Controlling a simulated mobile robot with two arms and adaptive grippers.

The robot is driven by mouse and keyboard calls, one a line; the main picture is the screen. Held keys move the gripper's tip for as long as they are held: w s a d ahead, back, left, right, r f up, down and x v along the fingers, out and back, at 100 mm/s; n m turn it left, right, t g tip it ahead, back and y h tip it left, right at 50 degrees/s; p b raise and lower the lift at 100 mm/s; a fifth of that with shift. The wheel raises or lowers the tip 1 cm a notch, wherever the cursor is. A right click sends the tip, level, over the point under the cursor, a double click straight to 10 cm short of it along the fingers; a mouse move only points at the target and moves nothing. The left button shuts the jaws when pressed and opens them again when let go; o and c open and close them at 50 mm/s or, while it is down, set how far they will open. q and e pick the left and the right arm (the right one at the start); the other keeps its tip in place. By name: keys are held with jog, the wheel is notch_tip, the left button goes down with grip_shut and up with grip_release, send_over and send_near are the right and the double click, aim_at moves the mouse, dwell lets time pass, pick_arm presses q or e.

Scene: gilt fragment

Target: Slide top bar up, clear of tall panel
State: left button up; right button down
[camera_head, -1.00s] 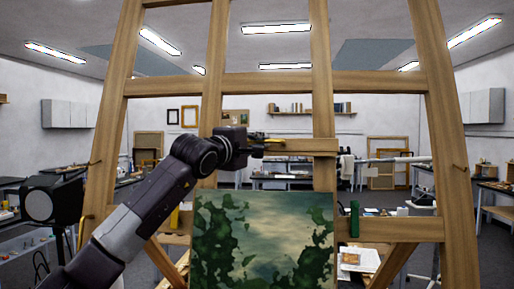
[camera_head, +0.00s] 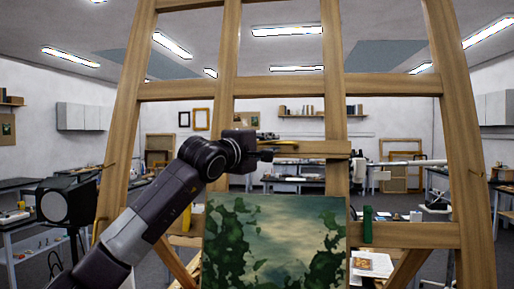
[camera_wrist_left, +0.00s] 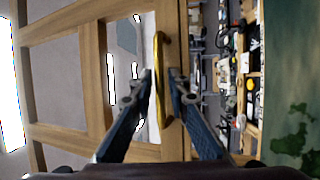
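The top bar (camera_head: 312,149) is a short wooden crosspiece on the easel's central uprights, level. The tall panel (camera_head: 275,245) is a green landscape painting below it, with a visible gap between them. My left gripper (camera_head: 265,148) is at the bar's left part. In the left wrist view the gripper (camera_wrist_left: 162,78) has its two fingers on either side of a brass handle (camera_wrist_left: 159,100), with space between the fingers; firm contact does not show. The panel shows at the right of that view (camera_wrist_left: 290,60). My right gripper is not in view.
The wooden easel frame (camera_head: 455,120) surrounds the bar, with a crossbeam (camera_head: 285,86) well above it. A dark lamp (camera_head: 66,204) stands at left. A green cylinder (camera_head: 367,224) stands on the lower ledge at right. Workbenches and shelves are farther back.

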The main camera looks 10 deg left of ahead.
pick_arm(q)
jog(key=v, duration=1)
jog(key=shift+s+a, duration=0.2)
jog(key=shift+s, duration=0.2)
